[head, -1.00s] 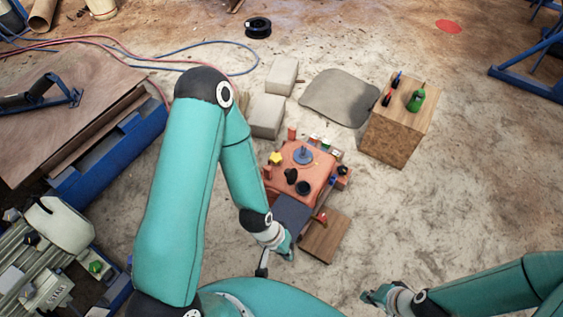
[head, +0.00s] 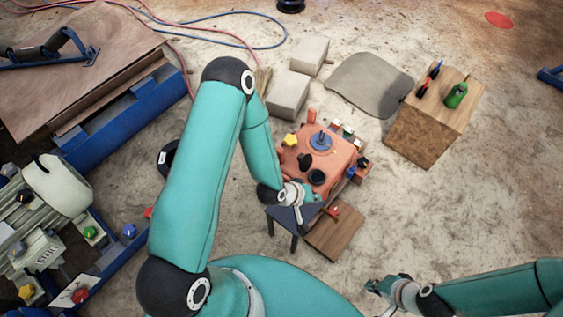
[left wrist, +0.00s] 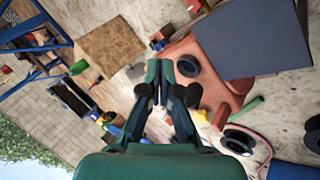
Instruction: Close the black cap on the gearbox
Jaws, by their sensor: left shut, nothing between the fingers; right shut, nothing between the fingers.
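The orange-red gearbox (head: 335,152) stands on the ground right of my left forearm. On its top are a dark upright piece (head: 305,160), which looks like the black cap, and a black round opening (head: 316,177). In the left wrist view the black ring of the opening (left wrist: 188,66) lies just right of my left fingertips, on the gearbox body (left wrist: 217,82). My left gripper (head: 302,208) is shut and empty at the gearbox's near side; its fingers show in the left wrist view (left wrist: 160,72). I cannot tell whether it touches. My right gripper (head: 372,286) is shut and empty, low on the right.
A dark blue-grey plate (head: 284,214) and a wooden block (head: 334,232) are in front of the gearbox. A yellow knob (head: 291,140) and a blue-grey round fitting (head: 320,141) stick up from it. Grey blocks (head: 288,95) and a wooden box (head: 425,138) stand behind.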

